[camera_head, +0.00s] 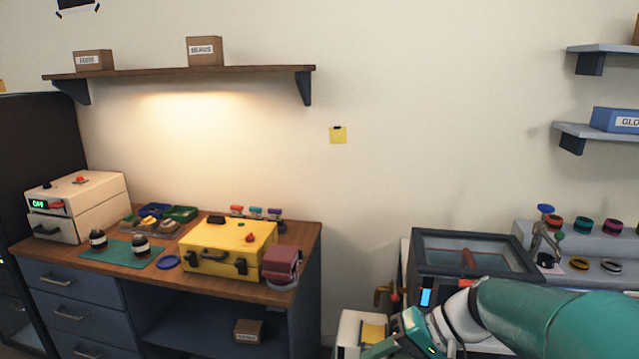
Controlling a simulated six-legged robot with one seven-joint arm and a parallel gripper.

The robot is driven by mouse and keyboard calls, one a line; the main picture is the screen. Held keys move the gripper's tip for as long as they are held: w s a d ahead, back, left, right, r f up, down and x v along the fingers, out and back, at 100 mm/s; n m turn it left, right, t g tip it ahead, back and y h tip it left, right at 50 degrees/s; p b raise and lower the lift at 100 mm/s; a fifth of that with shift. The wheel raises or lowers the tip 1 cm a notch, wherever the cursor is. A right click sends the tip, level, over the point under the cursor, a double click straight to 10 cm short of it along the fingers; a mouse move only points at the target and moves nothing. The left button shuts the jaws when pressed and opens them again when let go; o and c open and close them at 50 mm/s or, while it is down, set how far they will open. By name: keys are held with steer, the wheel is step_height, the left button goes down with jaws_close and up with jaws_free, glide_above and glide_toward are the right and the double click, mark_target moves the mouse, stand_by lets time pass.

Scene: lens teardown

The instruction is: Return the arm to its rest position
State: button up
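My arm, teal and white, reaches in from the lower right of the head view. My gripper (376,349) is at the bottom edge, in front of a white box (349,328) that stands beside the bench. Its fingertips are partly cut off by the frame, so I cannot tell whether it is open or shut. I see nothing held in the visible part. The arm covers part of the dark glass-topped machine (474,240) behind it.
At left, the wooden bench (311,240) holds a yellow case (228,247), a cream machine (78,205), a green mat (115,253) with lenses and a red-and-grey box (283,266). A grey stepped rack (590,233) stands at right.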

steer(key=s+d+r+t+h, duration=0.1)
steer(key=s+d+t+h, duration=0.1)
steer(key=s+h, duration=0.3)
steer(key=s+d+r+t+h, duration=0.2)
steer(key=s+d+h, duration=0.1)
steer(key=s+h, duration=0.2)
steer(key=shift+s+t, duration=0.4)
steer(key=shift+s, duration=0.45)
